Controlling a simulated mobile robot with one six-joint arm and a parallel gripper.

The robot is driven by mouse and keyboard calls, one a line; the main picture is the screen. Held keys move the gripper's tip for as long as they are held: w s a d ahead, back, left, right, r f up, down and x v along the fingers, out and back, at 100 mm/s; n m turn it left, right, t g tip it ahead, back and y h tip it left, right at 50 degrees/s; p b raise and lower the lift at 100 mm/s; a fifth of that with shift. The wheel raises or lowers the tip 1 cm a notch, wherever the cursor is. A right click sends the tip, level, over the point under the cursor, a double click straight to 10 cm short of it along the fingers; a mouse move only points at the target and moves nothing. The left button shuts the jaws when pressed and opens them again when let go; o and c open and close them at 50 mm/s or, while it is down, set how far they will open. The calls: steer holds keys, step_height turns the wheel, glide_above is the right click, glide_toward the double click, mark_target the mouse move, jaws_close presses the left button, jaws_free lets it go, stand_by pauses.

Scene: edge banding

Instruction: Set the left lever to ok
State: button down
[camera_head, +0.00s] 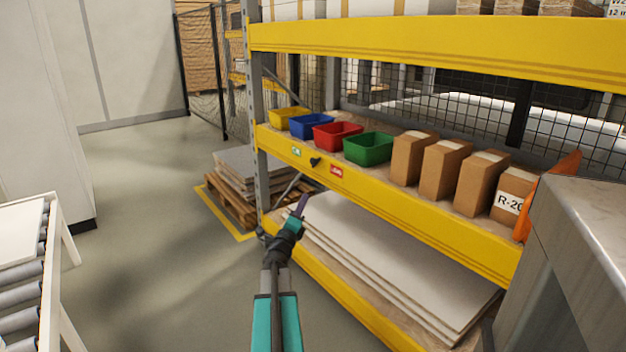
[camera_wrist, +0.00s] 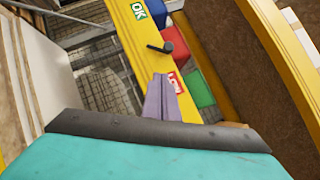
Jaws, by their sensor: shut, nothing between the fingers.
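A small black lever (camera_head: 315,161) sits on the yellow front beam of the shelf. It stands between a green OK label (camera_head: 296,152) on its left and a red label (camera_head: 336,169) on its right. In the wrist view the lever (camera_wrist: 160,47) lies across the beam with its handle to the left, pointing at neither the OK label (camera_wrist: 139,11) nor the red label (camera_wrist: 175,82). It is the only lever I can make out. My gripper (camera_head: 302,203) is shut and empty, below and in front of the beam. Its fingertips (camera_wrist: 163,77) appear near the red label, apart from the lever.
Yellow, blue, red and green bins (camera_head: 368,148) and several cardboard boxes (camera_head: 444,168) stand on the shelf above the beam. White panels (camera_head: 385,255) lie on the lower shelf. A pallet (camera_head: 235,197) is left of the rack. A roller conveyor (camera_head: 22,298) is far left; floor between is free.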

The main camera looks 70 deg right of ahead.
steer(key=shift+s+d+r+m+g, duration=0.1)
steer(key=shift+s+r+m+g, duration=0.1)
steer(key=shift+s, duration=0.2)
steer(key=shift+s+d+r+m+g, duration=0.1)
steer(key=shift+s+r+m+g, duration=0.1)
steer(key=shift+s, duration=0.2)
steer(key=shift+d, duration=0.15)
steer(key=b, duration=0.1)
glide_toward(313, 164)
steer(key=shift+s+d+f, duration=0.55)
steer(key=shift+s+d, duration=1.25)
steer(key=shift+s, duration=0.1)
steer(key=shift+w+d+r+b, duration=0.3)
steer(key=shift+w+d+r, duration=0.9)
steer(key=shift+d, duration=0.05)
steer(key=shift+s+r+p, duration=0.25)
steer(key=shift+p, duration=0.35)
